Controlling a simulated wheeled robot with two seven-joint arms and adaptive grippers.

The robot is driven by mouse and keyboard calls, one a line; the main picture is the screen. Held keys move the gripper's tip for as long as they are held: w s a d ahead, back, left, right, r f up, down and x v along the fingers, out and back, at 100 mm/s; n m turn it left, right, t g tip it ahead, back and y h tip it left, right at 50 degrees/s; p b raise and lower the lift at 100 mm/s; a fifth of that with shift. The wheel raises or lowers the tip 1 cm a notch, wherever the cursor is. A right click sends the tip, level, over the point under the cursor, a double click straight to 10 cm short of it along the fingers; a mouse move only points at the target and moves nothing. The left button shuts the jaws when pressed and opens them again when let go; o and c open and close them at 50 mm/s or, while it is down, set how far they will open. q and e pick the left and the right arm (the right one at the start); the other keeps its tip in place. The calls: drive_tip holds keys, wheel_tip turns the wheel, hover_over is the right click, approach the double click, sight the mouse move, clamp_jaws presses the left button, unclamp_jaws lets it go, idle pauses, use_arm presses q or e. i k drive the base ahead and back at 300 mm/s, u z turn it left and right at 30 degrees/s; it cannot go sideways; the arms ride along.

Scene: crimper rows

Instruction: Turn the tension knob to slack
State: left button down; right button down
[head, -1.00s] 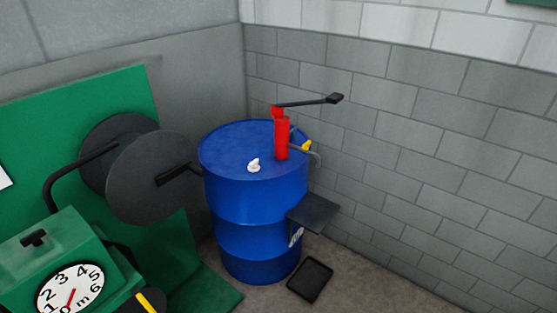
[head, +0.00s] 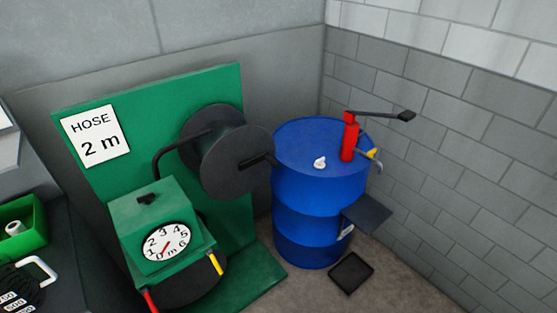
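A green machine box (head: 150,215) stands in front of an upright green panel (head: 80,175). A small black knob (head: 147,198) sits on its sloped top; I cannot read any slack marking or tell whether this is the tension knob. A white numbered dial (head: 165,243) with a red pointer is on its front. A black reel (head: 232,160) with a dark handle (head: 258,160) is mounted on the panel. A yellow-tipped lever (head: 215,263) and a red lever (head: 150,301) show low on the machine. Neither of my grippers is in view.
A blue drum (head: 315,200) with a red pump (head: 349,138) stands right of the reel. A black tray (head: 351,272) lies on the floor. A sign (head: 96,136) reads "HOSE 2 m". A green bin (head: 22,215) sits on a dark bench at left.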

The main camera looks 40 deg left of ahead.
sight(145, 197)
drive_tip(key=u, duration=4.8)
drive_tip(key=k, duration=0.6)
drive_tip(key=z, duration=1.3)
